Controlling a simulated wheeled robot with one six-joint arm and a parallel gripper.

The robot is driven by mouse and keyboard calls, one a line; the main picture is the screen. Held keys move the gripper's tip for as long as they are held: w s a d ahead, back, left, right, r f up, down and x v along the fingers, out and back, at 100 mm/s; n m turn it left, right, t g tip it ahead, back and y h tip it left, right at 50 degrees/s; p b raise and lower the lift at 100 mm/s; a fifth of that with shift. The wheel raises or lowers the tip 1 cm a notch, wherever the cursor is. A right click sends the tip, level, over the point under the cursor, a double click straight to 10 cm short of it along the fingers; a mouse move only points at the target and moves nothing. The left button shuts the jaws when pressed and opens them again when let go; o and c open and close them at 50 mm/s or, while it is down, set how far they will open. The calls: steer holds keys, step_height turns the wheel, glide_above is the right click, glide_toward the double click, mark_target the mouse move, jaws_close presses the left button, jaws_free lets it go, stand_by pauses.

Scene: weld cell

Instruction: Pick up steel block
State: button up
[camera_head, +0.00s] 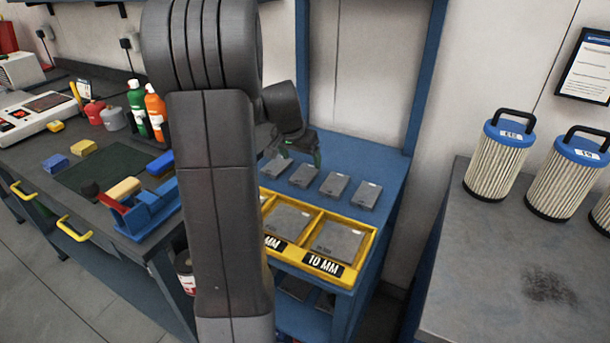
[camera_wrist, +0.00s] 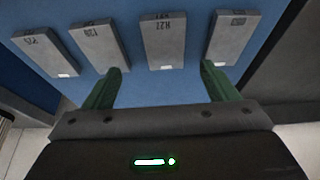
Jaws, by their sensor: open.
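Several grey steel blocks lie in a row on the blue bench top in the head view, including one at the right end (camera_head: 367,194) and one beside it (camera_head: 335,184). The wrist view shows a row of them with dark markings, too small to read surely. One block (camera_wrist: 161,40) lies beyond the gap between my green fingers; another (camera_wrist: 98,44) is to its left and another (camera_wrist: 231,38) to its right. My gripper (camera_wrist: 160,70) is open and empty, its fingers apart. In the head view my gripper (camera_head: 305,150) is over the row, partly hidden by my arm.
A yellow tray (camera_head: 374,240) with grey plates and a "10 MM" label stands in front of the row. A blue upright (camera_head: 427,75) rises behind right. A grey table (camera_head: 490,260) with filter cartridges (camera_head: 501,155) is right. A cluttered workbench (camera_head: 30,165) is left.

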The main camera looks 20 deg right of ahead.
mark_target(304, 174)
steer(key=shift+w+p+x, duration=0.15)
steer(key=shift+p+x, duration=0.1)
steer(key=shift+x, duration=1.7)
steer(key=shift+w+p+x, duration=0.15)
steer(key=shift+p+x, duration=0.05)
steer(key=shift+x, duration=1.7)
steer(key=shift+a, duration=0.2)
steer(key=c, duration=1.6)
